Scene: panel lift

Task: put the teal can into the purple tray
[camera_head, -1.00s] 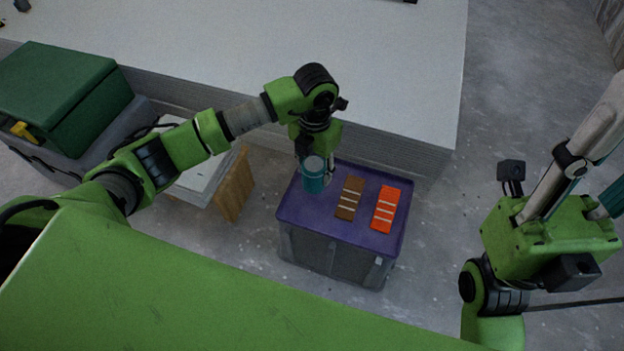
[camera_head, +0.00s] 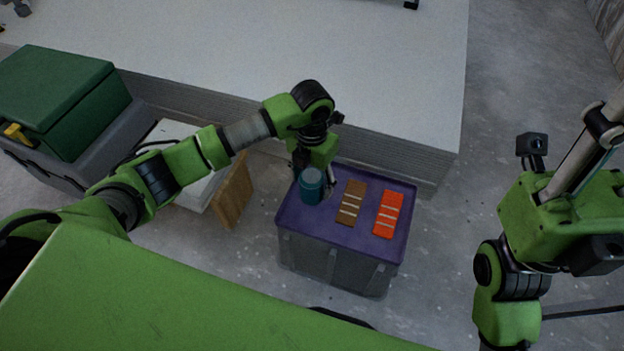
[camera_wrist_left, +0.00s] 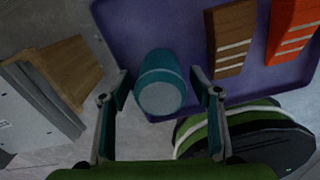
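The teal can (camera_head: 312,188) stands upright at the left back part of the purple tray (camera_head: 290,217), inside its rim as far as I can see. My left gripper (camera_head: 318,172) is low over the tray with its fingers around the can. In the left wrist view the can (camera_wrist_left: 161,88) is between the two fingertips (camera_wrist_left: 160,85), with a narrow gap on each side, so the gripper looks open. The purple tray also fills the upper part of that view (camera_wrist_left: 120,25). The fingers of my right gripper do not show.
A brown striped block (camera_head: 351,203) and an orange striped block (camera_head: 387,214) lie in the tray, right of the can. The tray tops a grey crate (camera_head: 330,262). A stack of pale panels (camera_head: 400,70) rises behind. A green case (camera_head: 60,95) stands at left.

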